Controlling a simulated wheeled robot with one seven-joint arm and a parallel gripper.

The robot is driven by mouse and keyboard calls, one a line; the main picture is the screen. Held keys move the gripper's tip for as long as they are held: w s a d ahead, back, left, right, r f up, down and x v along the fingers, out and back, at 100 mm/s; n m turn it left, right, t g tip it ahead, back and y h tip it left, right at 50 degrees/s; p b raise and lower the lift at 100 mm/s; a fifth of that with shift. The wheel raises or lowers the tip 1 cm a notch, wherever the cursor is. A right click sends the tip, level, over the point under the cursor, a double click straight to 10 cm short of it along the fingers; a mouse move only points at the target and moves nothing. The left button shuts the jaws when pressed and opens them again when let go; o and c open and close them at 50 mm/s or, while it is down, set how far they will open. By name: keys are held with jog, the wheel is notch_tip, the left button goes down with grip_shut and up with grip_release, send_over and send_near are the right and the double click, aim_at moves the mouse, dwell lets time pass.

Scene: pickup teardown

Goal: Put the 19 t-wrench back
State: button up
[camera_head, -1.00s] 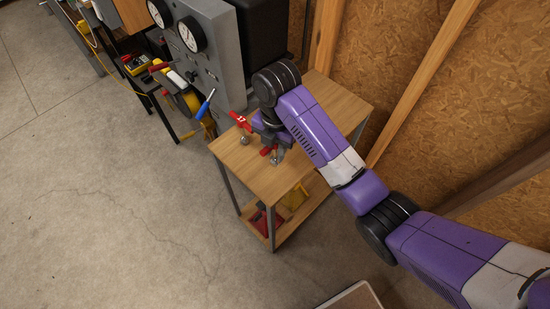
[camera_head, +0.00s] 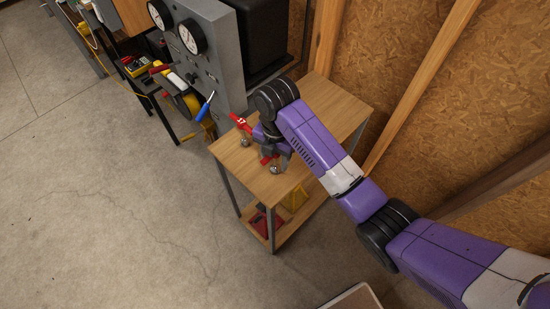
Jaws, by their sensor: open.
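A red-handled T-wrench (camera_head: 266,161) with a metal lower end stands at the small wooden table, right by my gripper. My gripper and wrist hide part of its handle, and its number cannot be read. A second red-handled T-wrench (camera_head: 239,121), with a white mark that looks like 17, stands to the left near the table's left edge. My gripper (camera_head: 275,156) is open, pointing down over the table beside or around the nearer wrench. I cannot tell whether the fingers touch it.
The wooden table (camera_head: 335,105) has free top toward the back right. A grey gauge panel (camera_head: 225,60) rises behind its left end. A blue-handled tool (camera_head: 205,106) sticks out beside it. Red and yellow items (camera_head: 265,221) lie on the lower shelf. A wooden stud wall stands at right.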

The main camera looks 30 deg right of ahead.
notch_tip(320, 180, up, 12)
jog(key=p, duration=0.5)
jog(key=shift+d, duration=0.1)
jog(key=shift+f, duration=0.1)
